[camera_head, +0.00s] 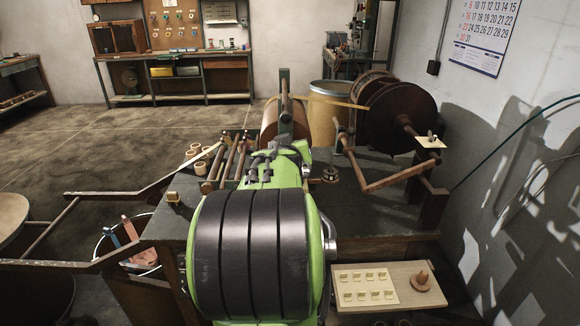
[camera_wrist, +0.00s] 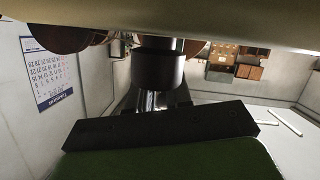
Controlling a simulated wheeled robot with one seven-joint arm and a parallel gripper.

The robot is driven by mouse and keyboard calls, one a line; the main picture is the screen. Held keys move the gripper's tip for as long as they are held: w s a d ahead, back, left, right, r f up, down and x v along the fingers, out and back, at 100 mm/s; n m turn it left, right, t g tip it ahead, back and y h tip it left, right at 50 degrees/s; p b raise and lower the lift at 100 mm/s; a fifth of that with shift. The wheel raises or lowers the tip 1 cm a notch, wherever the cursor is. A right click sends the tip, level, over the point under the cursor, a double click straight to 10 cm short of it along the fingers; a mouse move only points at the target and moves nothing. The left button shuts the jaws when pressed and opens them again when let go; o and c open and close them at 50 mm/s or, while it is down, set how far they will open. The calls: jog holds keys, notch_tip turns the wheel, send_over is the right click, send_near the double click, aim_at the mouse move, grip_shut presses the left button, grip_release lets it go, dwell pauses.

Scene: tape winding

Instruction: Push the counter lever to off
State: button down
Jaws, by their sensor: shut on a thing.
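I cannot make out the counter or its lever for certain in either view. In the head view my green and black arm covers the middle of the bench. Its far end, with my gripper (camera_head: 262,164), is among dark parts just in front of the drum and green upright (camera_head: 285,112). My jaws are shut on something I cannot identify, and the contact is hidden. In the wrist view a dark bar, a black cylinder (camera_wrist: 158,75) and a close pale surface (camera_wrist: 220,25) fill the middle and top.
A large dark reel (camera_head: 400,112) and a wooden crank (camera_head: 385,181) stand to the right on the winding bench (camera_head: 370,215). Wooden rods (camera_head: 230,160) and small rolls (camera_head: 197,155) lie left of my arm. A bucket (camera_head: 125,250) stands at lower left. Open floor lies behind.

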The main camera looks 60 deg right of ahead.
jog(key=shift+a+b, duration=0.1)
jog(key=shift+b, duration=0.4)
jog(key=c, duration=1.1)
grip_release()
jog(key=p+v, duration=0.2)
jog(key=v, duration=1.3)
jog(key=shift+s+a+f+p, duration=0.25)
jog(key=shift+a+p, duration=0.15)
jog(key=shift+a, duration=0.05)
